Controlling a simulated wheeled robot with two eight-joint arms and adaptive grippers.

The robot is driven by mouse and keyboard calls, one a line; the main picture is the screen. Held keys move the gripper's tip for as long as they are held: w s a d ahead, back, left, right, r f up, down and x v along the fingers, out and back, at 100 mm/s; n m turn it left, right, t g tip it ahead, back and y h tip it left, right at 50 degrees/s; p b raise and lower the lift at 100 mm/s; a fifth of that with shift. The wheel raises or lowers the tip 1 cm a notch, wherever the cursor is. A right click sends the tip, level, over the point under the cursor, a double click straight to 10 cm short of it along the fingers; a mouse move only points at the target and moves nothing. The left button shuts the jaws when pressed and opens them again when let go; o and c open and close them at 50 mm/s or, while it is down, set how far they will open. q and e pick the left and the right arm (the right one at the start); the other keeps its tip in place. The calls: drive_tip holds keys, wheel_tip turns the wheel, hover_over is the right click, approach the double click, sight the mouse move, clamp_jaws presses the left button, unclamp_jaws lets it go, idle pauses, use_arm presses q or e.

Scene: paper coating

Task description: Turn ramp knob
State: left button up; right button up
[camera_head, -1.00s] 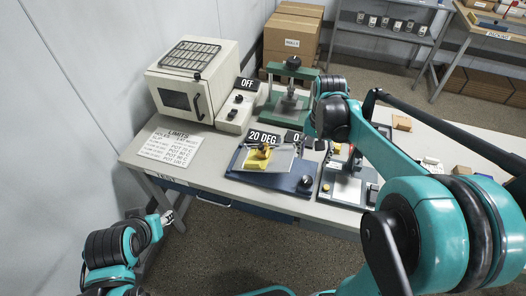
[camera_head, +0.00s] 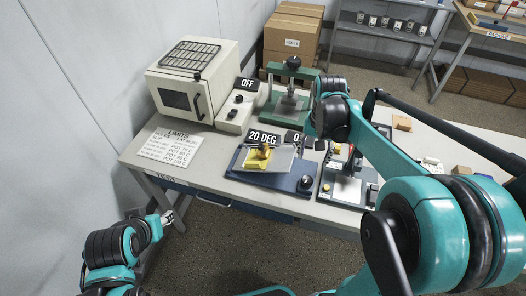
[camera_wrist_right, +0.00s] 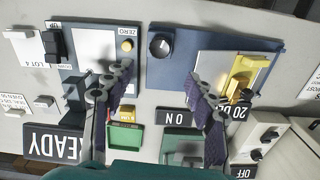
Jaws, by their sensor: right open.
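The ramp knob (camera_head: 306,181) is a round black knob at the right front corner of the blue ramp base (camera_head: 270,180). The knob also shows in the right wrist view (camera_wrist_right: 160,46), top centre. The tilted plate carries a yellow block (camera_head: 258,158), and the ramp display (camera_head: 263,136) reads 20 DEG. My right gripper (camera_wrist_right: 160,88) is open and empty, its fingers apart, with the knob beyond the gap between them in the picture. In the head view my right arm largely hides that gripper. My left gripper (camera_head: 167,217) is off the table's front left; its jaws are too small to judge.
A grey device (camera_head: 345,187) with a yellow button stands right of the ramp. A green press (camera_head: 290,100), a switch box (camera_head: 237,112) marked OFF and an oven (camera_head: 195,85) stand behind. A limits sheet (camera_head: 170,146) lies left. Floor in front is clear.

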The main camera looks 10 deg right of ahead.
sight(308, 179)
drive_tip(key=shift+f, duration=0.1)
wheel_tip(308, 179, down, 4)
drive_tip(key=n+b, duration=0.3)
drive_tip(key=n, duration=0.3)
drive_tip(key=shift+n, duration=0.4)
drive_tip(key=shift+f+n+b, duration=0.3)
drive_tip(key=shift+f+n, duration=0.1)
drive_tip(key=shift+n, duration=0.6)
wheel_tip(308, 179, down, 7)
drive_tip(key=b, duration=0.2)
drive_tip(key=shift+s+f+b, duration=0.1)
drive_tip(key=shift+f+b, duration=0.1)
drive_tip(key=shift+b, duration=0.2)
drive_tip(key=c, duration=1.2)
